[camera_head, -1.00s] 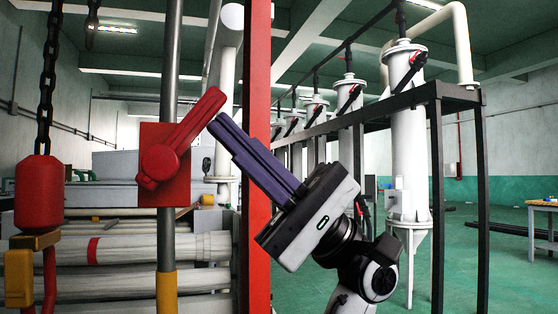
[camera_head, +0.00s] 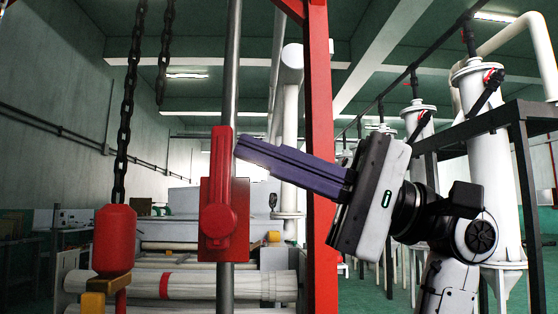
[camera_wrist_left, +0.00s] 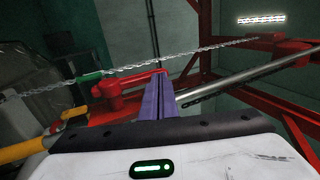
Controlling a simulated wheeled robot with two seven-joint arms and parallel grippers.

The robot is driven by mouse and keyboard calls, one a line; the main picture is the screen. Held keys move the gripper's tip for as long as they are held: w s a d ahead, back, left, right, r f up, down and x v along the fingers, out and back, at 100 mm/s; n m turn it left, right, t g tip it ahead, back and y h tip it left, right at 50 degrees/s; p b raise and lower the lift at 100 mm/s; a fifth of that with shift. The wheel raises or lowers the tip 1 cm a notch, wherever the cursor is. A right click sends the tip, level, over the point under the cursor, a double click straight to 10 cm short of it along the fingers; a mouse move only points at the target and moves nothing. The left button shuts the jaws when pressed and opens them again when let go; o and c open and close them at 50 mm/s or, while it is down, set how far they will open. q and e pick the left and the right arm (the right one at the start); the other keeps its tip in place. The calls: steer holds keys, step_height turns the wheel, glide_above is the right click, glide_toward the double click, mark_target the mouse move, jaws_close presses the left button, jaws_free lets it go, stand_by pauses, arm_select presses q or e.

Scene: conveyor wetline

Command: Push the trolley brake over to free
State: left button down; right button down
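The red brake lever (camera_head: 221,170) stands upright on its red plate (camera_head: 240,240), which is fixed to a grey metal pole. Its round pivot is at the bottom. My left gripper (camera_head: 237,146) has long purple fingers that lie together, with nothing between them. The fingertips are just right of the lever's upper end; I cannot tell whether they touch it. In the left wrist view the red lever (camera_wrist_left: 125,83) shows just left of the purple fingers (camera_wrist_left: 158,97). My right gripper is in neither view.
A red post (camera_head: 320,150) stands right of the lever, behind my left gripper. A red weight (camera_head: 114,240) hangs on a black chain at the left. White rollers (camera_head: 190,284) lie low behind the pole. White vertical cylinders (camera_head: 482,150) and a dark frame stand at the right.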

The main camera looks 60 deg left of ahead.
arm_select(q)
steer(key=shift+s+a+r, duration=0.1)
stand_by(0.7)
steer(key=w+d+p, duration=0.2)
steer(key=w+d, duration=0.3)
steer(key=w, duration=0.7)
steer(key=shift+w+d, duration=0.4)
